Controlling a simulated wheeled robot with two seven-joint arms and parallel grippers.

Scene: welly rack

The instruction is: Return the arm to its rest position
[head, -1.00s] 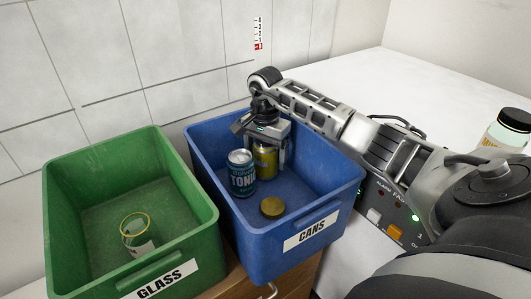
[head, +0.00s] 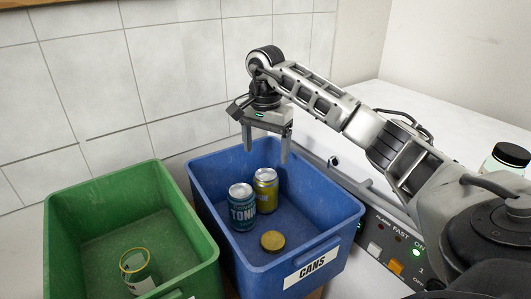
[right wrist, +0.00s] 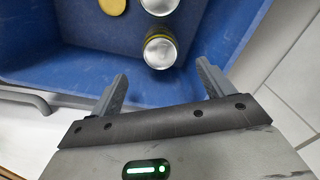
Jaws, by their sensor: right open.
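My right gripper (head: 265,143) is open and empty above the back of the blue CANS bin (head: 340,222) in the head view. Its two fingers (right wrist: 160,82) show apart in the right wrist view, with nothing between them. Below it, inside the blue bin, a yellow can (head: 266,190) and a teal tonic can (head: 242,208) stand upright. The yellow can's silver top also shows in the right wrist view (right wrist: 160,50). A gold lid (head: 272,241) lies on the bin floor in front of them. My left gripper is not in view.
A green bin (head: 205,245) stands to the left with a clear glass jar (head: 136,268) inside. A panel with buttons (head: 385,245) is right of the blue bin, under my right arm. A jar with a dark lid (head: 508,158) stands at the far right. The tiled wall is close behind.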

